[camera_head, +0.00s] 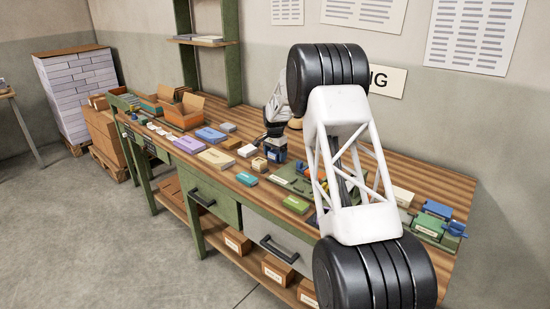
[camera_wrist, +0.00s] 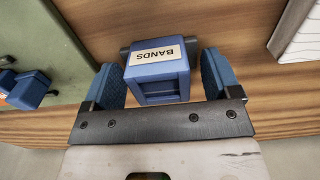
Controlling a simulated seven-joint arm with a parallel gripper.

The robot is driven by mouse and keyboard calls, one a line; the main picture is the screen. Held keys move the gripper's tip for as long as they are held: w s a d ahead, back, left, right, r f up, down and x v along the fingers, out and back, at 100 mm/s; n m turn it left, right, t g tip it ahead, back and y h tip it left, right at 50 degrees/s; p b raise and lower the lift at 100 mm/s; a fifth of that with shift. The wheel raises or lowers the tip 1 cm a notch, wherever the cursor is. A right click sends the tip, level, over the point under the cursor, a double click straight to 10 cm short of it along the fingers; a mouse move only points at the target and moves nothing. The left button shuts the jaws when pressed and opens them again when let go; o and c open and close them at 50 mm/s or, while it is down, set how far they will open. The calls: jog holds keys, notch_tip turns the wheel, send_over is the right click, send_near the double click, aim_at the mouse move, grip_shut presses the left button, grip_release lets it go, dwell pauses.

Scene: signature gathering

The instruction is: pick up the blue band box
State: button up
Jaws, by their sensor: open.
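The blue band box (camera_wrist: 157,72) has a white label reading "BANDS", upside down in the wrist view. It sits on the wooden workbench (camera_head: 405,175). My gripper (camera_wrist: 160,80) is open, with one blue finger pad on each side of the box. The box looks nearer to the left pad, and a gap shows at the right pad. In the head view my gripper (camera_head: 275,147) is low over the middle of the bench, where blue fingers and box are hard to tell apart.
A green surface with a blue item (camera_wrist: 28,90) lies left of the box in the wrist view. A white, grey-edged item (camera_wrist: 300,38) is at right. In the head view, a purple box (camera_head: 210,134) and open cartons (camera_head: 183,115) stand farther left.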

aim_at(275, 151)
jog(key=c, duration=1)
jog(key=shift+c, duration=0.2)
jog(key=shift+r, duration=0.1)
jog(key=shift+r, duration=1.7)
jog(key=s, duration=0.5)
jog(key=s+d+r, duration=0.1)
jog(key=s, duration=1)
jog(key=shift+d+r, duration=0.15)
jog(key=shift+r, duration=0.05)
